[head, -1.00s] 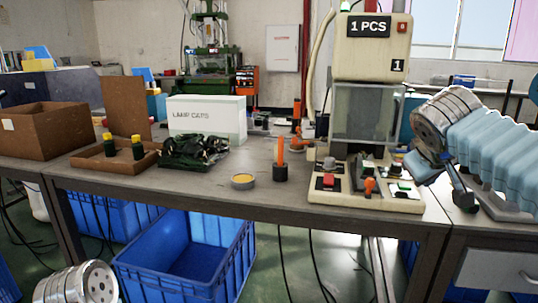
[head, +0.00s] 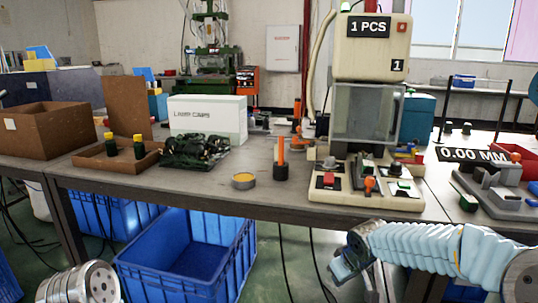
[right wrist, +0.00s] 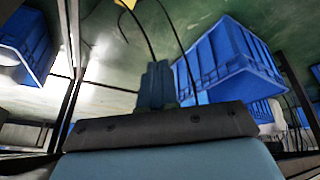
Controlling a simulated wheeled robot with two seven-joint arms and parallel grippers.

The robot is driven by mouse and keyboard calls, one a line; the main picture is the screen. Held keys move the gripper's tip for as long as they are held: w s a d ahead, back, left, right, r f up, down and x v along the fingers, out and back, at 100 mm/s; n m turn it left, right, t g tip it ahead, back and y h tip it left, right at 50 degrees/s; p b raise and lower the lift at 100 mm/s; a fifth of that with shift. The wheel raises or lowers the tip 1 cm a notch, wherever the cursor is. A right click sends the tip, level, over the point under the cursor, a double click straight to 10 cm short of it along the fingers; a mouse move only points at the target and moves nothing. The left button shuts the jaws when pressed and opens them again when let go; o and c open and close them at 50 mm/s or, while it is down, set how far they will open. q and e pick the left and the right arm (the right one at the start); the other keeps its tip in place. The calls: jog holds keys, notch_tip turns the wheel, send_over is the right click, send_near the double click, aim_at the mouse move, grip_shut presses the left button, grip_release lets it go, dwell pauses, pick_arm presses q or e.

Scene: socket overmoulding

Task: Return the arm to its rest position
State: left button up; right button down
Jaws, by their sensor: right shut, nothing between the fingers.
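My right arm comes in at the lower right of the head view, below the front edge of the table. Its gripper (head: 342,268) hangs in front of the bench, clear of the objects on it. In the right wrist view the two fingers of the right gripper (right wrist: 157,84) are together, with nothing between them. Of my left arm only a metal joint shows at the lower left of the head view; its gripper is out of the picture.
The table (head: 210,190) carries a press machine (head: 375,50), a white box (head: 207,118), a cardboard tray (head: 90,160) and a gauge (head: 490,185) reading 0.00 MM. A blue crate (head: 185,265) stands on the floor below, left of the right gripper.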

jog(key=s+a+f+m+g+y, duration=0.1)
jog(key=s+a+f, duration=0.15)
jog(key=f, duration=0.45)
jog(key=s+a+f+g+y, duration=0.15)
jog(key=s+f, duration=0.25)
jog(key=f, duration=0.4)
pick_arm(q)
jog(key=shift+s+d, duration=0.2)
jog(key=shift+d, duration=0.3)
pick_arm(e)
jog(key=s+a+f+m, duration=0.1)
jog(key=s+f+m, duration=0.2)
jog(key=s+f, duration=0.5)
jog(key=s+a+f+m+g, duration=0.1)
jog(key=s+a+f+m, duration=0.1)
jog(key=s+f, duration=0.5)
jog(key=s, duration=0.4)
jog(key=shift+s+f+m+y, duration=0.35)
jog(key=shift+f+m, duration=0.05)
